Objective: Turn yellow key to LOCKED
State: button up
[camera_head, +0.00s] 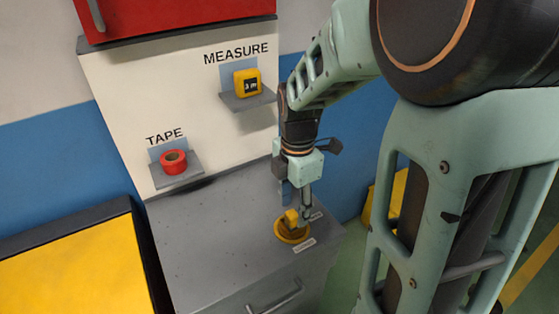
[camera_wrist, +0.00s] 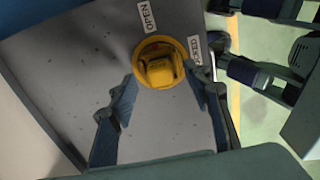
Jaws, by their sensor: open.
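The yellow key (camera_head: 291,217) is a block-shaped knob on a round yellow base (camera_head: 291,235), on top of the grey cabinet near its right front corner. In the wrist view the key (camera_wrist: 160,72) lies ahead of the fingertips, between their lines. An OPEN label (camera_wrist: 147,15) is above it and a LOCKED label (camera_wrist: 194,50) to its right. Which label the key points at I cannot tell. My gripper (camera_head: 296,205) is right over the key, pointing down. Its two blue fingers are apart, with the key's sides close to the tips; contact is unclear.
A backboard (camera_head: 130,110) behind the cabinet (camera_head: 205,240) carries a red tape roll (camera_head: 173,162) and a yellow tape measure (camera_head: 247,83) on small shelves. A yellow-topped unit (camera_head: 75,270) stands at the left. The cabinet top left of the key is clear.

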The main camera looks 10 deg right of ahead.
jog(key=shift+f, duration=1.5)
grip_shut()
jog(key=shift+r+m, duration=0.1)
jog(key=shift+m, duration=1.7)
jog(key=shift+s+m, duration=0.1)
jog(key=shift+m, duration=1.7)
